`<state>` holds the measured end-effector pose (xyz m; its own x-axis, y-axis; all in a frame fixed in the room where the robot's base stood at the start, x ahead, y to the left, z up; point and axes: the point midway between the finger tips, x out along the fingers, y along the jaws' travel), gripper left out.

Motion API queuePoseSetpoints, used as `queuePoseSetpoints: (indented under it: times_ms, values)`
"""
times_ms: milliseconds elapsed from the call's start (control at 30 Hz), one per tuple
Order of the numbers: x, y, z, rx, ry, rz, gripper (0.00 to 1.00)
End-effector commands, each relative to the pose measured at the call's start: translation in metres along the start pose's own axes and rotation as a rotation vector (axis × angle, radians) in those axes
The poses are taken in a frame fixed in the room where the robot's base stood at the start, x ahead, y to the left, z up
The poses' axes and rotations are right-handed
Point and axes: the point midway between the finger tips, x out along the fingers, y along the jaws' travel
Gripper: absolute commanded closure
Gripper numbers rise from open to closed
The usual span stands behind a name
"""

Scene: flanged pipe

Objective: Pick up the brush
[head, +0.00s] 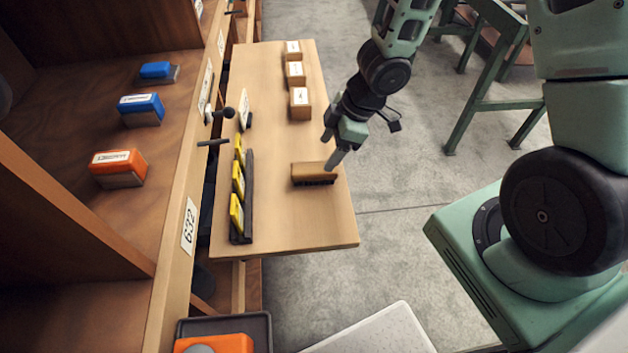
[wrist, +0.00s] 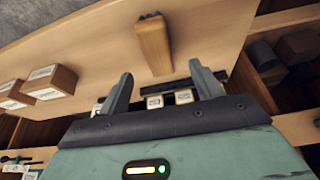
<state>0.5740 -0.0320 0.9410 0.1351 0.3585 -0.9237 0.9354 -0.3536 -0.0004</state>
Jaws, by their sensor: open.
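The brush (head: 313,173) has a brown wooden block and dark bristles. It lies on the light wooden table (head: 289,223) near its right edge in the head view. My gripper (head: 335,159) is open, just above and behind the brush's right end. In the wrist view the brush (wrist: 154,45) shows as a wooden block beyond the fingertips, and my open gripper (wrist: 164,82) has nothing between its fingers. The gap between fingers and brush cannot be told exactly.
A dark rack (head: 247,205) with several yellow-topped items stands at the table's left. Three small labelled boxes (head: 300,104) sit toward the far end. A shelf with blue boxes (head: 141,109) and an orange box (head: 118,168) borders the left. The table's middle is clear.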

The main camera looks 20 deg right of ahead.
Motion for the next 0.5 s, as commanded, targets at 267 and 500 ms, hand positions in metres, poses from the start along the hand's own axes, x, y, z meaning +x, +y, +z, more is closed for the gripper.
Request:
queuePoseSetpoints:
  times_ms: [267,500]
  values:
    - [0.031,0.000,0.000,0.000,0.000,0.000,0.35]
    - [0.060,0.003,-0.003,-0.002,-0.001,-0.002,0.35]
